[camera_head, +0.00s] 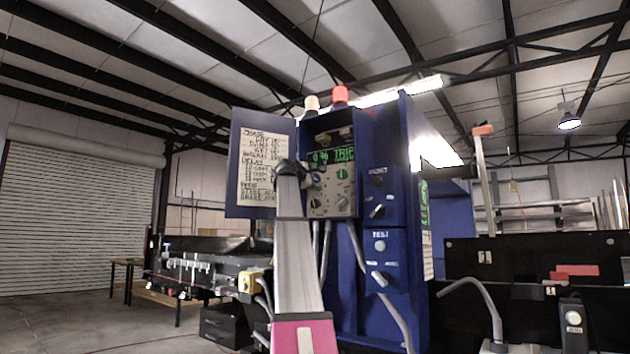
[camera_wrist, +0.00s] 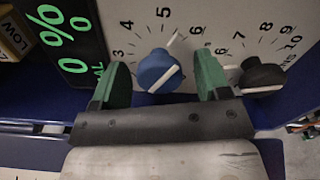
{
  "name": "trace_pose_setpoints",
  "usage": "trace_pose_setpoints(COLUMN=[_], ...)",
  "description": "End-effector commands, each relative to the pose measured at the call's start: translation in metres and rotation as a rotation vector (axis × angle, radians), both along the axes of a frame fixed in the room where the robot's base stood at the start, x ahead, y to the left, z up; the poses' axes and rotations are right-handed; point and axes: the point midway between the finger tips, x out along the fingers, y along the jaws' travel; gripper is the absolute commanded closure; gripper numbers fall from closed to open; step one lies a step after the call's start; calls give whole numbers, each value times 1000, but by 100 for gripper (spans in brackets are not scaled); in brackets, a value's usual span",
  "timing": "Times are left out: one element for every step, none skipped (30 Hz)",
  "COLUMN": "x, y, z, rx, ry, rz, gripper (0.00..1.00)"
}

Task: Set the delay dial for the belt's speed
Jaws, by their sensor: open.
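In the wrist view a blue dial (camera_wrist: 160,70) with a white pointer bar sits on a pale panel (camera_wrist: 215,15), beside a printed scale with 4, 5 and 6. The pointer bar slants from lower left to upper right. My gripper (camera_wrist: 162,76) is open, its green fingers on either side of the dial; contact cannot be told. A black dial (camera_wrist: 262,76) with its own scale up to 10 is just right of the right finger. In the head view my gripper (camera_head: 291,172) is at the left side of the control panel (camera_head: 345,204). No delay label is readable on the panel.
A green-lettered display (camera_wrist: 62,35) reads 0 % left of the dials. The blue cabinet (camera_head: 407,300) has an open door with a handwritten card (camera_head: 262,150) that lists a delay section. Lower cabinet switches (camera_head: 379,279) and hanging cables are close by. The conveyor (camera_head: 205,268) is left.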

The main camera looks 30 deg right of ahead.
Motion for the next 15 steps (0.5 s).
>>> trace_pose_setpoints(x=[1, 2, 2, 2, 2, 2, 2, 2, 2, 2, 2, 2, 2, 2, 2], y=[-3, -4, -4, -5, -5, -5, -5, -5, -5, -5, -5, -5, -5, -5, -5], z=[0, 0, 0, 0, 0, 0, 0, 0, 0, 0, 0, 0, 0, 0, 0], rx=[0, 0, 0, 0, 1, 0, 0, 0, 0, 0, 0, 0, 0, 0, 0], ry=[0, 0, 0, -1, -1, -1, -1, -1, -1, -1, -1, -1, -1, -1, -1], rz=[0, 0, 0, 0, 1, 1, 1, 1, 1, 1, 1, 1, 1, 1, 1], gripper=[31, 31, 31, 31, 31, 31, 31, 31, 31, 31, 31, 41, 50, 60, 73])
